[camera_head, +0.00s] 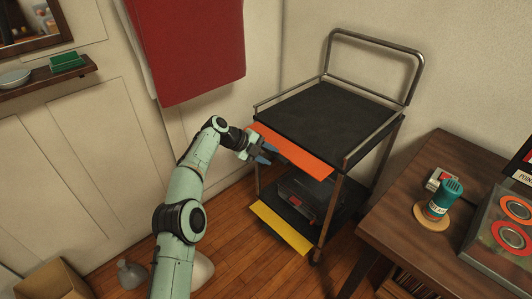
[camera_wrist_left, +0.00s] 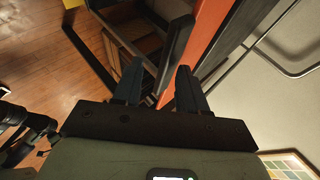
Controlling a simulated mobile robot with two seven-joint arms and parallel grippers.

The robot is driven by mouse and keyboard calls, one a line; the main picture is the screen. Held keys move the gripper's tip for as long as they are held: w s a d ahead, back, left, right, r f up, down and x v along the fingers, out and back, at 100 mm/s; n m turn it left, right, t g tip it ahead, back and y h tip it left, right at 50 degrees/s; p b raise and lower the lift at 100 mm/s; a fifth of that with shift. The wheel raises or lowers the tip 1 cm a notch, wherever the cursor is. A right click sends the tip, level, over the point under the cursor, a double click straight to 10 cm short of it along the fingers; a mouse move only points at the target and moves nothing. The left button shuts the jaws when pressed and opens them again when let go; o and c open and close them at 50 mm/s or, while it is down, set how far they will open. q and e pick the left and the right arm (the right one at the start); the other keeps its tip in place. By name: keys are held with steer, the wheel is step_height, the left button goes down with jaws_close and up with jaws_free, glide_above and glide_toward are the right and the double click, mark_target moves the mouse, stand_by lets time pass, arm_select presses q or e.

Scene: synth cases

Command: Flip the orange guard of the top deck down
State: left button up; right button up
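The orange guard (camera_head: 297,152) is a long flat strip along the front edge of the cart's black top deck (camera_head: 325,115). It sticks outward from that edge; its exact tilt is hard to judge. My left gripper (camera_head: 265,154) is at the guard's left part, just in front of and below it, overlapping it in the head view. In the left wrist view the two dark fingers (camera_wrist_left: 158,80) stand apart, with a dark bar showing between them. Contact cannot be told. My right gripper is out of view.
A yellow guard (camera_head: 280,228) sticks out from the cart's lower deck, which holds a dark box (camera_head: 306,193). The metal handle (camera_head: 375,60) is behind. A wooden table (camera_head: 395,215) with a green-topped canister (camera_head: 443,200) stands right. A red cloth (camera_head: 195,50) hangs left.

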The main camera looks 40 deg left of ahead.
arm_select(q)
steer(key=shift+w+d+f, duration=0.1)
steer(key=shift+d+f, duration=0.05)
steer(key=shift+f, duration=0.4)
steer(key=shift+w+d+f, duration=0.1)
steer(key=shift+d+f, duration=0.05)
steer(key=shift+f, duration=0.35)
steer(key=shift+s+a, duration=0.1)
steer(key=shift+s, duration=0.05)
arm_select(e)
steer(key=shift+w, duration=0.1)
arm_select(q)
steer(key=w+r+p+v, duration=0.1)
steer(key=p+v, duration=0.2)
steer(key=v, duration=1.1)
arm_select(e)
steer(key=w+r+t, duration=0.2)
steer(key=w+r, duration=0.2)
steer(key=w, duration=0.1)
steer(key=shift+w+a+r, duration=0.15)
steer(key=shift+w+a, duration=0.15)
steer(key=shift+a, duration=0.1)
arm_select(q)
steer(key=shift+s, duration=0.1)
